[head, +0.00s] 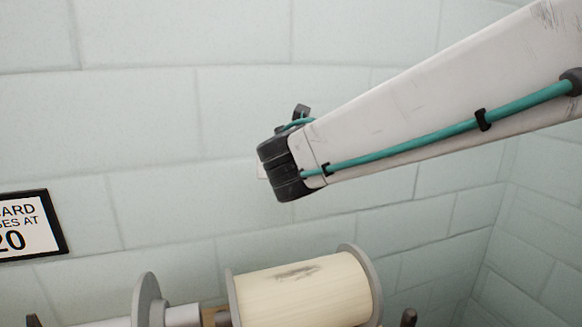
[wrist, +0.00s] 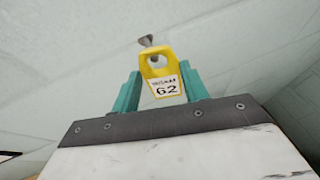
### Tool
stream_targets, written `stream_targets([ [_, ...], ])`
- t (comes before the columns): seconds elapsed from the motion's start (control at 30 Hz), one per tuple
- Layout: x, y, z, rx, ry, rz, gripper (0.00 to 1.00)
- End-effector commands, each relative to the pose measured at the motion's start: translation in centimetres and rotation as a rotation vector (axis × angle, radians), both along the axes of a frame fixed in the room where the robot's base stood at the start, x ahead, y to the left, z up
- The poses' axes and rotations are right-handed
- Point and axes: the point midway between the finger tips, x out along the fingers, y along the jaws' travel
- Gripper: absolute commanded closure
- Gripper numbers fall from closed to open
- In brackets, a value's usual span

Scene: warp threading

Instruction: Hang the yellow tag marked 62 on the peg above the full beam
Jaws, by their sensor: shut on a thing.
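In the wrist view, the yellow tag (wrist: 165,86) marked 62 sits between the two teal fingers of my gripper (wrist: 160,84), which is shut on it. The tag has a hole in its upper part. A grey peg (wrist: 146,40) shows at the tag's top edge; I cannot tell whether it passes through the hole. In the head view, the full beam (head: 302,288), wound with cream yarn, is at the bottom centre, below the end of my arm. The fingers, tag and peg are hidden there behind my wrist.
A beam with a bare grey core (head: 182,316) lies left of the full one, cut off by the frame. A black-framed sign (head: 28,226) hangs on the pale block wall (head: 150,110) at far left.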

Motion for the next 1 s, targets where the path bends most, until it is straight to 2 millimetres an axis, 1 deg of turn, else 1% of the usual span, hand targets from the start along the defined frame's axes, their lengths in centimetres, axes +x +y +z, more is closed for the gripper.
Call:
stream_targets([
  [0.63, 3.8, 1.0, -0.3, -0.001, 0.0, -0.002, 0.77],
  [1.0, 5.0, 1.3, -1.3, -0.001, 0.001, -0.002, 0.77],
])
